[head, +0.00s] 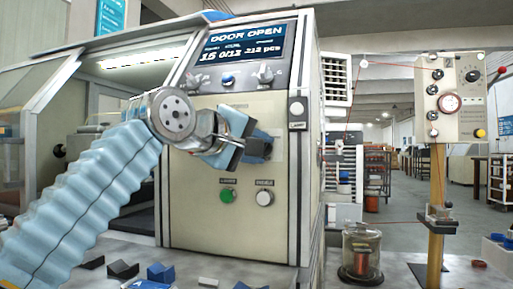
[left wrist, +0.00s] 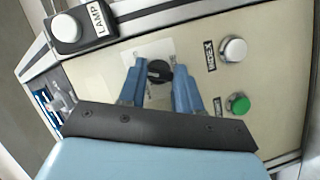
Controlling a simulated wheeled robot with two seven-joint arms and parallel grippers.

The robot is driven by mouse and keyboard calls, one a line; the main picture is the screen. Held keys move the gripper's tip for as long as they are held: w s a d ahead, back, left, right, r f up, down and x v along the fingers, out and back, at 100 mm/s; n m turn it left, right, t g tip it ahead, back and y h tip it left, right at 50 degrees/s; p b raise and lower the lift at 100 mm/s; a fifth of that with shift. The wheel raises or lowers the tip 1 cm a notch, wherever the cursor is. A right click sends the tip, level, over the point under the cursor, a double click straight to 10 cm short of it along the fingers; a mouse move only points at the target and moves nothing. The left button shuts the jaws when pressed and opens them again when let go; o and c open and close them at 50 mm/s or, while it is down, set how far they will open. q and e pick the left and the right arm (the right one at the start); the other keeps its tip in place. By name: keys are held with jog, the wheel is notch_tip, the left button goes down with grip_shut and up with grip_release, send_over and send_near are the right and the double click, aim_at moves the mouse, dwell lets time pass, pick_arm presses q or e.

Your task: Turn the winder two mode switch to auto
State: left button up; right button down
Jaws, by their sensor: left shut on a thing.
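The mode switch (left wrist: 158,72) is a black rotary knob on a pale plate on the beige front panel of the winder (head: 230,225). My left gripper (head: 258,146) reaches that panel from the left, and its blue fingers also show in the left wrist view (left wrist: 160,85). The fingers stand on either side of the knob and are shut on it. The knob's pointer setting and the plate's markings are too small to read. My right gripper is not in view.
A green button (head: 228,195) and a white button (head: 265,198) sit below the gripper. A display (head: 240,47) reading "DOOR OPEN" and several knobs are above. A lamp button (head: 297,108) is at the panel's right edge. A wire tensioner (head: 452,100) on a post stands right.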

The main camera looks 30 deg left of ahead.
pick_arm(q)
jog(key=shift+d+m+g+y, duration=0.1)
jog(key=shift+m+g+y, duration=0.45)
jog(key=shift+m, duration=0.85)
jog(key=o, duration=1)
jog(key=shift+o, duration=0.2)
jog(key=v, duration=1.3)
jog(key=shift+s, duration=0.35)
